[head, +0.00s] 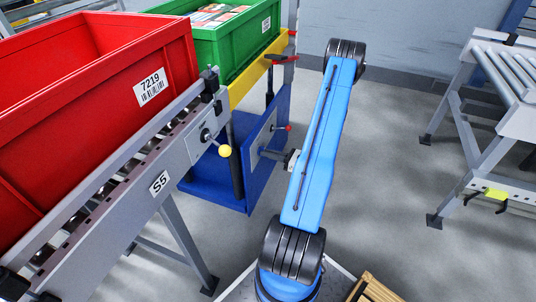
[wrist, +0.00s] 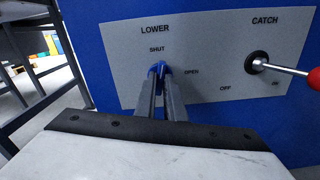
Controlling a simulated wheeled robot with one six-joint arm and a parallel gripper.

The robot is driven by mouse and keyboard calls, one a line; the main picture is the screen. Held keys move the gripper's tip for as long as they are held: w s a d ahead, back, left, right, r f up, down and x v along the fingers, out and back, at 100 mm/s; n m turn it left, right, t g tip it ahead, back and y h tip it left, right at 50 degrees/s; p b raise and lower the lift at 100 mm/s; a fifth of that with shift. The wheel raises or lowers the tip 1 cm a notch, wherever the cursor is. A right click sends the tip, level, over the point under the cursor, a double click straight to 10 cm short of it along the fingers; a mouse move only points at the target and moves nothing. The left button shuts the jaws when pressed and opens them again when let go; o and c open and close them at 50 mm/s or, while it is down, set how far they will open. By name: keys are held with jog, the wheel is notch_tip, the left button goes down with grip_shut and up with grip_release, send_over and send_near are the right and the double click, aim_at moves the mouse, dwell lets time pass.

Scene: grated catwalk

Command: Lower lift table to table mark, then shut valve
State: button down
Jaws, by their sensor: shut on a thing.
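The lift table (head: 250,82) has a yellow edge and a blue body, and carries a green crate (head: 240,42). In the wrist view its blue side has a grey plate (wrist: 215,85) marked LOWER, with SHUT and OPEN, and CATCH. My gripper (wrist: 161,76) is shut on the small blue valve handle (wrist: 161,67) below the word SHUT. The fingers hide most of the handle, so its exact angle is unclear. The red-knobbed catch lever (wrist: 285,68) points right. A slim post (head: 292,15) with red pointers stands at the table's right corner; I cannot read a mark on it.
A red crate (head: 95,75) labelled 7219 sits on the roller conveyor S5 (head: 150,165), left of the lift table. A yellow-knobbed lever (head: 224,151) sticks out from the conveyor. Another roller stand (head: 500,120) is at right.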

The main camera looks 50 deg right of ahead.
jog(key=shift+n, duration=1.3)
jog(key=c, duration=1.8)
grip_release()
jog(key=shift+c, duration=0.2)
jog(key=v, duration=1.7)
jog(key=shift+s, duration=0.25)
jog(key=shift+d, duration=0.1)
